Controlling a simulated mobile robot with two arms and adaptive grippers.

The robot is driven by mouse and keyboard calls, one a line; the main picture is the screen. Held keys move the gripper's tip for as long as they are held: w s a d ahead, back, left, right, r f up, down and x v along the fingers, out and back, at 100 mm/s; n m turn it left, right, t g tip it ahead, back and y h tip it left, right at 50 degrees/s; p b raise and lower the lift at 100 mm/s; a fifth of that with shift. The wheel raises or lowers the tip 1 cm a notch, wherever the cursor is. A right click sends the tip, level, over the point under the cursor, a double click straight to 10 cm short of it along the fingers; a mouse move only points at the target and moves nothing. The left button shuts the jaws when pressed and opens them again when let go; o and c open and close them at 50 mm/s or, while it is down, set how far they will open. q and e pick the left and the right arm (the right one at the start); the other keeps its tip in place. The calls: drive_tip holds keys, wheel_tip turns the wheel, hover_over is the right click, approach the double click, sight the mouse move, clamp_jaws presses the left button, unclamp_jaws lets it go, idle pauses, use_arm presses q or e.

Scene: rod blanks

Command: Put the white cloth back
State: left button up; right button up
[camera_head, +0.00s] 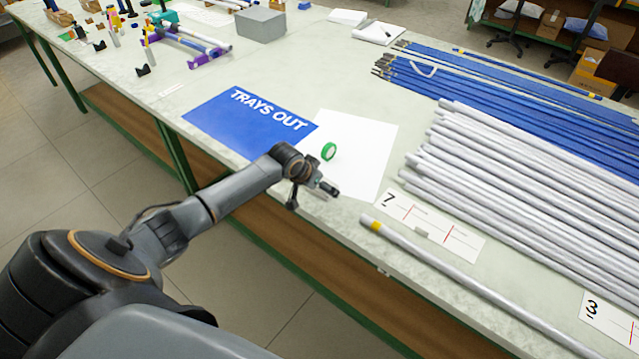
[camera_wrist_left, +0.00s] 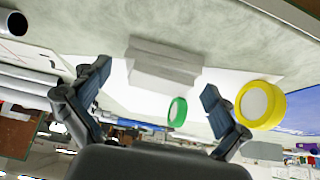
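A pale folded block with layered edges, which looks like the white cloth (camera_wrist_left: 165,65), lies in the left wrist view ahead of and between the fingers of my left gripper (camera_wrist_left: 155,84). The fingers are spread wide and I see nothing held between them. In the head view my left gripper (camera_head: 312,196) is over the near edge of the white sheet (camera_head: 365,145), and I cannot make out the folded cloth there; the gripper may hide it. My right gripper is in neither view.
A green tape ring (camera_head: 328,151) stands on the white sheet; a yellow tape roll (camera_wrist_left: 260,105) shows in the wrist view. Left is the blue "TRAYS OUT" sheet (camera_head: 235,120). Silver rods (camera_head: 520,170), blue rods (camera_head: 500,85) and one loose rod (camera_head: 450,268) lie right.

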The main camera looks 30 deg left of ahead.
use_arm(q)
drive_tip(key=shift+r, duration=0.25)
drive_tip(key=v, duration=1.1)
drive_tip(key=shift+s+r, duration=0.25)
drive_tip(key=shift+r, duration=0.1)
